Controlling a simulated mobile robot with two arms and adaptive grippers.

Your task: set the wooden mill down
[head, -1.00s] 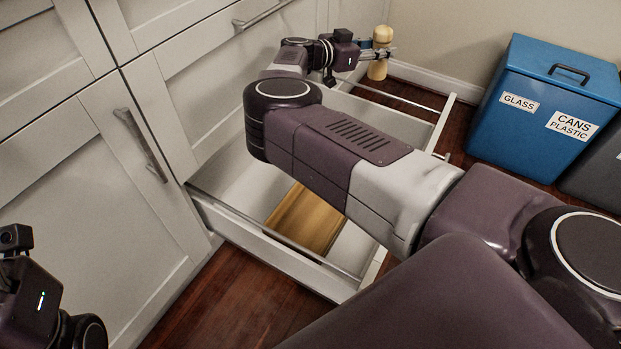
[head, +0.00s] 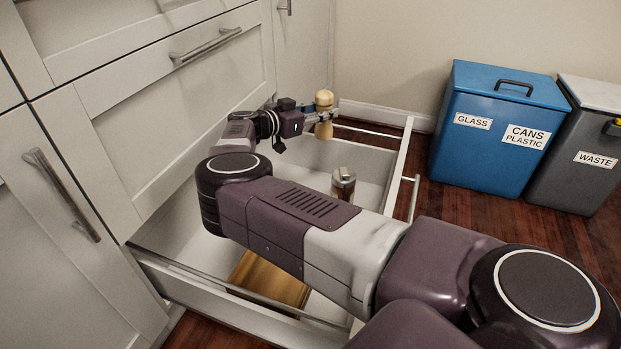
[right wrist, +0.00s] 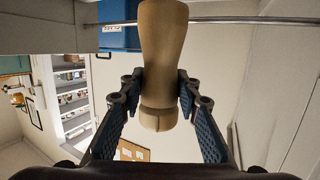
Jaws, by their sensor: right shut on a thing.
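The wooden mill (head: 324,128) is pale wood with a rounded top, upright at the far end of the open drawer (head: 395,165) in the head view. My right gripper (head: 312,117) is shut on it near its upper part. In the right wrist view the mill (right wrist: 161,50) stands between the two blue-padded fingers (right wrist: 160,100). I cannot tell whether its base touches the drawer floor. My left gripper is out of the head view.
Inside the drawer are a metal-topped grinder or shaker (head: 343,184) and a wooden board (head: 268,280), both partly hidden by my right arm. A blue recycling bin (head: 495,150) and a grey waste bin (head: 580,165) stand right of the drawer. Cabinet fronts (head: 180,110) border the left.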

